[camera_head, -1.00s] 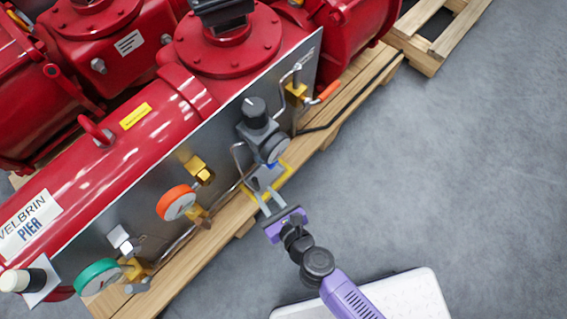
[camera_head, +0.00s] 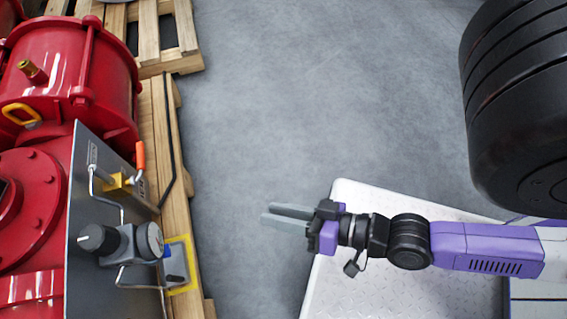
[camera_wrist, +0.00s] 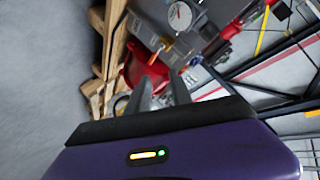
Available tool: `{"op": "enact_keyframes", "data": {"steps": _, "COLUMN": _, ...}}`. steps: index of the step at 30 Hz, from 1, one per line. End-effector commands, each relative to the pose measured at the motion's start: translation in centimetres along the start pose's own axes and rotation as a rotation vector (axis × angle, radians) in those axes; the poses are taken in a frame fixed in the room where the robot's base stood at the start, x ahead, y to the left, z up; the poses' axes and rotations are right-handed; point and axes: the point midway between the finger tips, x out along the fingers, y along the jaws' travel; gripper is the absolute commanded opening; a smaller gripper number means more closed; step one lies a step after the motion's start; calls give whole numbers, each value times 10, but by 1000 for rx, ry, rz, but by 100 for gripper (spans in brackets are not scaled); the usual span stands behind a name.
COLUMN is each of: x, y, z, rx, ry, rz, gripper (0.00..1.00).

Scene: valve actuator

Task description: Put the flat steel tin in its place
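My gripper (camera_head: 285,217) is over the floor to the right of the pallet, pointing left. Its two grey fingers are a little apart with nothing visible between them; the same gap shows in the wrist view (camera_wrist: 160,85). A yellow square frame (camera_head: 193,288) lies at the pallet's edge beside the steel panel, well left of my gripper. Inside it is a flat grey surface (camera_head: 180,248) with a small dark piece and a bit of blue. I cannot tell whether this is the flat steel tin. No other tin can be made out.
Red valve bodies (camera_head: 70,75) and an upright steel panel (camera_head: 88,180) with a grey regulator (camera_head: 125,243) and an orange-handled valve (camera_head: 140,155) stand on the wooden pallet (camera_head: 172,130). A large black cylinder (camera_head: 515,100) fills the upper right. Grey floor (camera_head: 300,90) between is clear.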

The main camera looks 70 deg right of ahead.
Motion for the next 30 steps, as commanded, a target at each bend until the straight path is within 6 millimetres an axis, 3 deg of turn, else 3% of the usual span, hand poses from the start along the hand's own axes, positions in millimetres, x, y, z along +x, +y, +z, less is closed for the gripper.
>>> {"op": "enact_keyframes", "data": {"steps": 3, "x": -27, "y": -11, "z": -30, "rx": -326, "ry": 10, "rz": 10, "gripper": 26}}
{"op": "enact_keyframes", "data": {"steps": 9, "x": -45, "y": -23, "z": -54, "rx": -614, "ry": 14, "rz": 13, "gripper": 26}}
{"op": "enact_keyframes", "data": {"steps": 22, "x": -47, "y": -27, "z": -59, "rx": -640, "ry": 14, "rz": 12, "gripper": 26}}
{"op": "enact_keyframes", "data": {"steps": 30, "x": -61, "y": -56, "z": -97, "rx": -638, "ry": 14, "rz": 12, "gripper": 26}}
